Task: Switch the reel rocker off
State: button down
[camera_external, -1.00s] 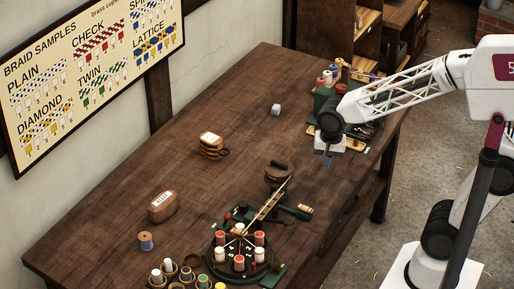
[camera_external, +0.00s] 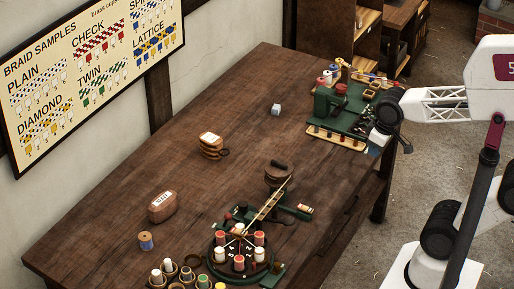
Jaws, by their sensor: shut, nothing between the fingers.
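A green machine (camera_external: 326,103) with a green bed and several small parts stands at the back right of the table. Red, white and blue spools sit at its far side. The reel rocker is too small to tell apart, and so is its on or off state. My gripper (camera_external: 374,151) points down at the right edge of the table, just right of the machine's near corner. It is shut and empty. Whether it touches anything there cannot be told.
A green braiding stand (camera_external: 219,267) with bobbins is at the table's front. A wooden block stack (camera_external: 211,150), a brown labelled box (camera_external: 163,207), a thread spool (camera_external: 146,241) and a pale cube (camera_external: 276,109) lie to the left. The table's middle is largely clear.

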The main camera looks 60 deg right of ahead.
jog(key=c, duration=1.8)
grip_release()
jog(key=shift+s, duration=0.1)
jog(key=o, duration=0.8)
jog(key=shift+o, duration=0.2)
jog(key=g, duration=0.7)
send_over(311, 210)
jog(key=w, duration=0.3)
notch_tip(311, 210, down, 19)
jog(key=shift+w+f, duration=0.45)
jog(key=shift+f, duration=0.1)
jog(key=shift+f, duration=0.1)
jog(key=shift+x, duration=3.85)
jog(key=shift+s, duration=0.1)
